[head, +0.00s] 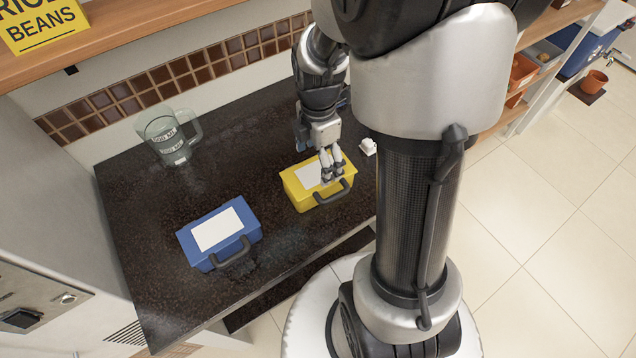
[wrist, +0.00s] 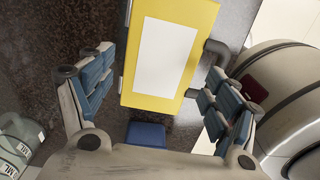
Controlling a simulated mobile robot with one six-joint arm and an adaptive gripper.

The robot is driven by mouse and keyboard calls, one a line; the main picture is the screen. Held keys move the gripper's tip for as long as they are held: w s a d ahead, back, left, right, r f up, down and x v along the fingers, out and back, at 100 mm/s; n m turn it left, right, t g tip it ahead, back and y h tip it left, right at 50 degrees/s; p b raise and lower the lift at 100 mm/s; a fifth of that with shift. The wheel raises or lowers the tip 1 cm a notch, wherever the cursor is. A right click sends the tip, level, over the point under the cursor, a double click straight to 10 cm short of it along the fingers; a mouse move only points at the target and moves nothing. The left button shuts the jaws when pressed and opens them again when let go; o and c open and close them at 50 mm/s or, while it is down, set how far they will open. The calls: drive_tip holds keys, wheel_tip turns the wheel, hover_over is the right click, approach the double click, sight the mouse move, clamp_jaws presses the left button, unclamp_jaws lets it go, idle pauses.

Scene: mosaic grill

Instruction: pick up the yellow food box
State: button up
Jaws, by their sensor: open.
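The yellow food box (head: 300,190) has a white label on its lid and a dark handle on its front side. It sits on the dark countertop, right of the blue box. My gripper (head: 331,166) is just above the right part of its lid in the head view. In the wrist view, the yellow box (wrist: 188,22) lies ahead of and between the spread fingers of my gripper (wrist: 155,92). The fingers are open with nothing held. Its dark handle (wrist: 214,52) is beside the right finger. I cannot tell whether the fingers touch the box.
A blue box (head: 190,247) with a dark handle stands left of the yellow one. A clear measuring jug (head: 163,137) stands at the back left of the dark countertop (head: 150,215). A small white object (head: 368,147) lies right of the yellow box. A wooden shelf (head: 130,32) runs above.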

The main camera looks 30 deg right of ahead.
sight(318, 171)
wheel_tip(318, 171, down, 5)
drive_tip(key=shift+f+b, duration=0.15)
drive_tip(key=shift+b, duration=1)
drive_tip(key=shift+s, duration=0.1)
drive_tip(key=shift+c, duration=0.2)
drive_tip(key=c, duration=1.3)
